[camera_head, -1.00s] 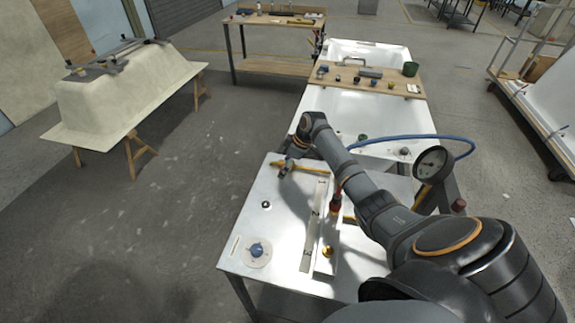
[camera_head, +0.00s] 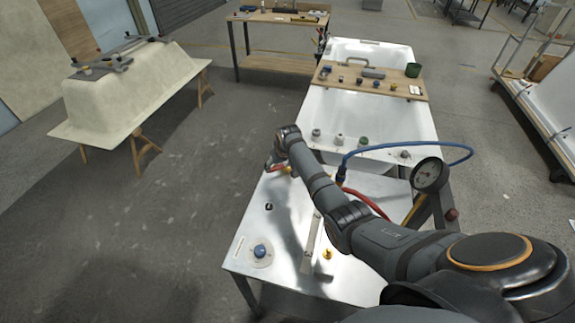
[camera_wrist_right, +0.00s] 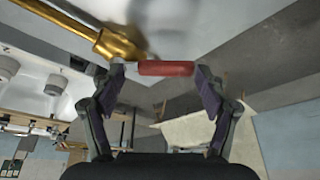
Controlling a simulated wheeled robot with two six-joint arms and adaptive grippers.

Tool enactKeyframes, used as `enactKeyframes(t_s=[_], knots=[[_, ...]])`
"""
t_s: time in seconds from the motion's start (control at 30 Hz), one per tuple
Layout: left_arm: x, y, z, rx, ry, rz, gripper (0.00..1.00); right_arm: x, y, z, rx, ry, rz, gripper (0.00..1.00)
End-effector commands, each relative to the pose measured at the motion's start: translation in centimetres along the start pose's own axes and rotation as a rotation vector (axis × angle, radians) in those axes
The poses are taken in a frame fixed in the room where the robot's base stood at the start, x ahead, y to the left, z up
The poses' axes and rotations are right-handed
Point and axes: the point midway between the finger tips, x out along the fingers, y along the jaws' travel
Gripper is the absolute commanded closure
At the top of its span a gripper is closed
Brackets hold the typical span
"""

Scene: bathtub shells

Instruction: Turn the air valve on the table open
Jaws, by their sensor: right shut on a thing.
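The air valve (camera_wrist_right: 117,45) is brass, on a brass pipe at the upper left of the right wrist view. It shows small and partly hidden at the table's far left in the head view. Its red handle (camera_wrist_right: 166,68) lies between the fingertips of my right gripper (camera_wrist_right: 161,71), which is shut on it lengthwise, one finger at each end. In the wrist view the handle lies across the picture, at an angle to the pipe. In the head view my right gripper (camera_head: 274,162) is low beside the table's far left corner. My left gripper is not in view.
White tubs (camera_head: 385,105) lie behind.

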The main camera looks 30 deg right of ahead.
Motion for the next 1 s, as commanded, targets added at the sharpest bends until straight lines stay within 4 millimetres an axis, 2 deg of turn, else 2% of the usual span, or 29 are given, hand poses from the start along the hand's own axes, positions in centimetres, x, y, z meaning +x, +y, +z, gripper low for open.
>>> enactKeyframes(t_s=[0.27,0.6,1.0], knots=[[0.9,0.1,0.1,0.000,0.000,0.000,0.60,0.9,-0.6,-1.1,0.235,-0.005,0.095,0.82],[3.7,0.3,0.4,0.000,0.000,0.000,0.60,1.7,-0.2,-2.3,0.491,-0.005,0.202,0.82],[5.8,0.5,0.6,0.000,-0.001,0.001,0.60,1.7,0.2,-3.0,0.650,-0.006,0.268,0.82]])
